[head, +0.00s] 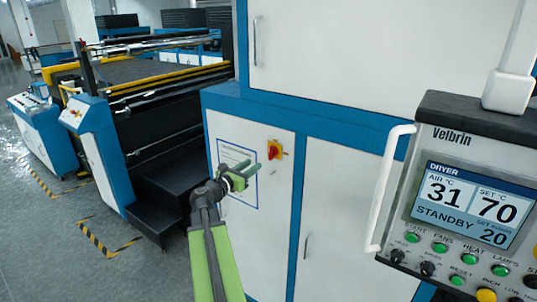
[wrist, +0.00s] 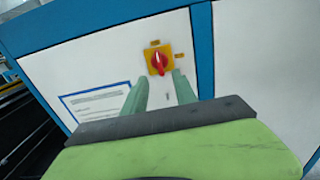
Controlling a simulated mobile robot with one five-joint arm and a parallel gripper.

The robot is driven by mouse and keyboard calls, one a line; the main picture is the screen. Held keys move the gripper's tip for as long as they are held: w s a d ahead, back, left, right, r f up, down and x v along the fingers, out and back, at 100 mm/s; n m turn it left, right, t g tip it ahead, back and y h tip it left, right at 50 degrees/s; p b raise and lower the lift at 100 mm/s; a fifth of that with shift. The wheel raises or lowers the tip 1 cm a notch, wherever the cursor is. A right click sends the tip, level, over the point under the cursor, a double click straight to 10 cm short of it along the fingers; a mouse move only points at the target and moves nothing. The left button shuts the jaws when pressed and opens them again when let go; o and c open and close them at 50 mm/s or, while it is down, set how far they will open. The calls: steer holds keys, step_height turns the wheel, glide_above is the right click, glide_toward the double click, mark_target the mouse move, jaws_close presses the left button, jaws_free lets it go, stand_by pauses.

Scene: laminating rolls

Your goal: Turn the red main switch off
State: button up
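The red main switch (head: 273,150) is a red rotary knob on a yellow plate, on the white cabinet door near its upper right corner. In the wrist view the knob (wrist: 159,61) stands about upright on its plate, a little beyond the fingertips. My gripper (head: 248,166) is left of and below the switch in the head view, apart from it. In the wrist view its two green fingers (wrist: 160,78) are spread with a gap between them and nothing held. Small labels beside the plate are too small to read.
A blue-framed notice (head: 238,172) is on the door behind my gripper. A control panel (head: 465,200) with a white handle (head: 390,188) stands at the right. A dark step (head: 160,205) and a roller machine (head: 150,75) are at the left.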

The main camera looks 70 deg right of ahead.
mark_target(270, 153)
steer(key=x, duration=1.1)
steer(key=shift+w, duration=0.1)
jaws_close()
